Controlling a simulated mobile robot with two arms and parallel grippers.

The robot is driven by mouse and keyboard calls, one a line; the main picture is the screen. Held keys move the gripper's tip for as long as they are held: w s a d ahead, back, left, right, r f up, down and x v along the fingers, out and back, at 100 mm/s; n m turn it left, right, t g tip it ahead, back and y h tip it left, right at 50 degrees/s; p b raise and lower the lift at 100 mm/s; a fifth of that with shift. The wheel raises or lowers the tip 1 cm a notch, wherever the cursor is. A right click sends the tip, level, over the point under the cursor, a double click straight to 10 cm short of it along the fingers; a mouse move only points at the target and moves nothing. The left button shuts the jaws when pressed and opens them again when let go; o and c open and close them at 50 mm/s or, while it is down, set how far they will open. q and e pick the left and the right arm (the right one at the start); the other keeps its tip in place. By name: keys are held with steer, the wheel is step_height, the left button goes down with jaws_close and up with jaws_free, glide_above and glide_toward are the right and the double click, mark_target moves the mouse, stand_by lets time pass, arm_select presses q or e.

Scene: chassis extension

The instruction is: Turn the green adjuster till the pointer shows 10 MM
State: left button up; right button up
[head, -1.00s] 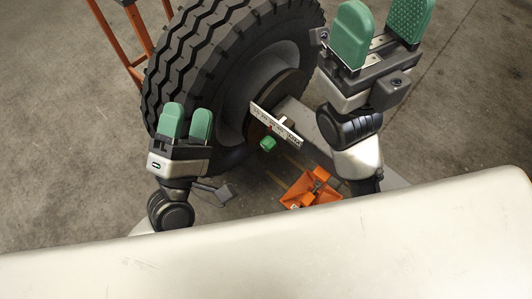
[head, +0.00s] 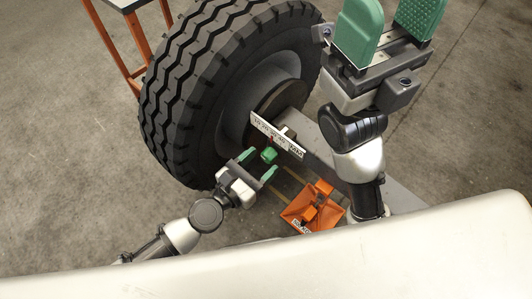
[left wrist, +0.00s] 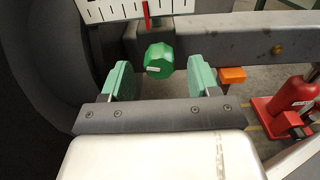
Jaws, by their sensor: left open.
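The green adjuster (head: 269,155) is a small faceted knob below the white scale (head: 278,136). In the left wrist view the adjuster (left wrist: 159,60) sits just beyond and between the open fingertips, with a pale mark on its face. The red pointer (left wrist: 147,14) stands against the lower edge of the scale (left wrist: 110,8) there; the numbers are cut off, so I cannot read its value. My left gripper (head: 258,165) is open around the near side of the adjuster, with no clear contact. My right gripper (head: 384,28) is open and empty, raised at the upper right.
A large black tyre (head: 185,95) stands left of the scale. A grey beam (head: 318,140) runs behind the scale to the right. An orange stand (head: 312,207) sits on the floor below, and a red bottle-shaped jack (left wrist: 296,98) shows in the left wrist view. An orange-legged table (head: 120,40) is at the upper left.

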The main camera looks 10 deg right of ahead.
arm_select(q)
steer(key=shift+x, duration=1.15)
steer(key=c, duration=0.9)
steer(key=shift+m, duration=0.3)
steer(key=m, duration=0.2)
steer(key=shift+m, duration=0.3)
steer(key=shift+f+m, duration=0.1)
steer(key=shift+m, duration=1.7)
